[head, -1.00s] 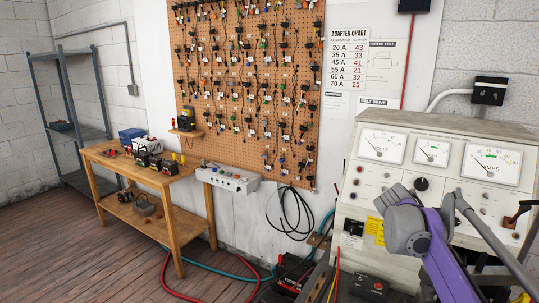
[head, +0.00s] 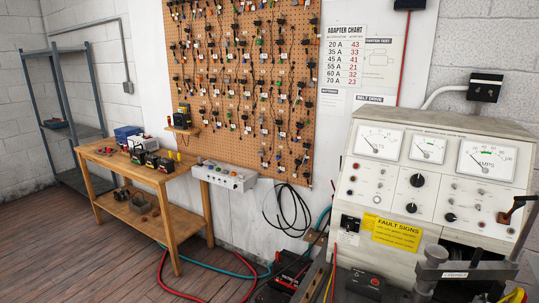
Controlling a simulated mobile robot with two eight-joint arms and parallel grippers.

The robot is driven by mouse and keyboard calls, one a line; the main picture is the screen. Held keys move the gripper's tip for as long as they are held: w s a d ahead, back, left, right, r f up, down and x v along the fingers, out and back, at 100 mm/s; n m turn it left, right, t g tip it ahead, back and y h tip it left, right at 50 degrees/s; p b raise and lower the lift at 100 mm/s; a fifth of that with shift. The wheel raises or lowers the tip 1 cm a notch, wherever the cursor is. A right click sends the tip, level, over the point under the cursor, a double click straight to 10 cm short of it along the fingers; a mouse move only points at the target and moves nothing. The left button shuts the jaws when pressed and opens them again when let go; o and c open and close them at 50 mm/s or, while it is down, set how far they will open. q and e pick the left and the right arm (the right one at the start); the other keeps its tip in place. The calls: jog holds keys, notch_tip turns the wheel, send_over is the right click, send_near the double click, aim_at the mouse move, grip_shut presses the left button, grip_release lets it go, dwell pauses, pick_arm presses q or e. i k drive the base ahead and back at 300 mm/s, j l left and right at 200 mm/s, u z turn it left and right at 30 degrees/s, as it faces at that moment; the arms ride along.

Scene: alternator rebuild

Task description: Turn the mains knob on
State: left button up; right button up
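The test bench (head: 396,150) stands at the right with a cream front panel and three dial meters. A black plate with a small rotary knob (head: 350,223) sits at the panel's lower left. More black knobs are on the panel: one in the upper middle (head: 417,180), one below it (head: 411,208) and one further right (head: 450,217). The lettering is too small to tell which is the mains knob or how it is set. Neither of my grippers is in view.
A yellow fault signs label (head: 396,233) is on the panel. A lever with a dark handle (head: 511,210) sticks out at right. A grey metal fixture (head: 430,262) stands before the bench. A wooden table (head: 130,165) stands left, with open floor in front.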

aim_at(349, 227)
jog(key=i+j, duration=0.4)
jog(key=i+j+z, duration=0.1)
jog(key=i+j, duration=0.35)
jog(key=j, duration=0.15)
